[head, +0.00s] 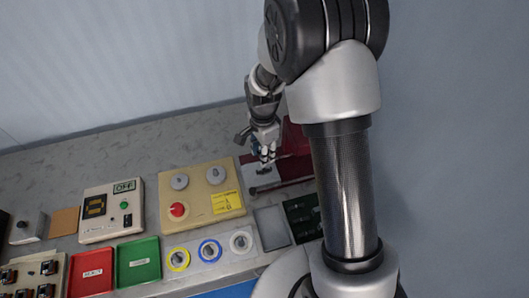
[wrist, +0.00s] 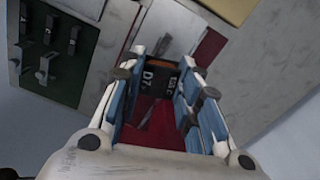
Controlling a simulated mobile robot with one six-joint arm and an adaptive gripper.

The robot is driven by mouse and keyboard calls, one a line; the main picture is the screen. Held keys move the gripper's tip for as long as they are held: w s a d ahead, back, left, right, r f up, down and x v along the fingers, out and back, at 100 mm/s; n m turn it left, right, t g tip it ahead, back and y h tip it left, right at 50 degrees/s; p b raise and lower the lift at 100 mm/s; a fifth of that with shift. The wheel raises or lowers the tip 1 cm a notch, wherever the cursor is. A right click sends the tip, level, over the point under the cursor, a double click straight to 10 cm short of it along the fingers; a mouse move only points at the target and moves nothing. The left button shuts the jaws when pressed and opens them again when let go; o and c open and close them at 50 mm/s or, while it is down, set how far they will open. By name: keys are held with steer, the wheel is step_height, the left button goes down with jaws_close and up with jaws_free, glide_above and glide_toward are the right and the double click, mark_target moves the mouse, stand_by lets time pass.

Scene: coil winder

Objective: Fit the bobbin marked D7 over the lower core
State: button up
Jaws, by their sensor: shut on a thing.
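My gripper (wrist: 164,82) is shut on a dark bobbin (wrist: 152,78) whose side reads D7, seen between the blue-lined fingers in the wrist view. An orange-brown patch shows at its far edge. In the head view my gripper (head: 266,158) points down over the red machine (head: 294,172) at the back, which also shows as a red surface (wrist: 207,48) in the wrist view. I cannot make out the lower core; the bobbin and fingers cover that area. Whether the bobbin touches anything below it cannot be told.
A beige panel (head: 203,203) with a red knob stands left of the machine. In front are a grey tray (head: 272,228), a dark green board (head: 303,213) and a strip of ringed spots (head: 209,250). Red (head: 91,269) and green (head: 138,262) trays lie front left.

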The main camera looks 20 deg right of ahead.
mark_target(263, 169)
steer(key=f+m, duration=0.2)
steer(key=m, duration=0.1)
steer(key=shift+w+a+f, duration=0.1)
steer(key=shift+w+f, duration=0.05)
steer(key=shift+w, duration=0.05)
steer(key=shift+f+b, duration=1.75)
steer(key=shift+f, duration=0.65)
steer(key=shift+f, duration=0.15)
steer(key=shift+f+b, duration=0.6)
steer(key=shift+f, duration=0.05)
steer(key=o, duration=1.1)
steer(key=shift+o, duration=0.2)
steer(key=shift+r, duration=0.15)
step_height(263, 169, up, 12)
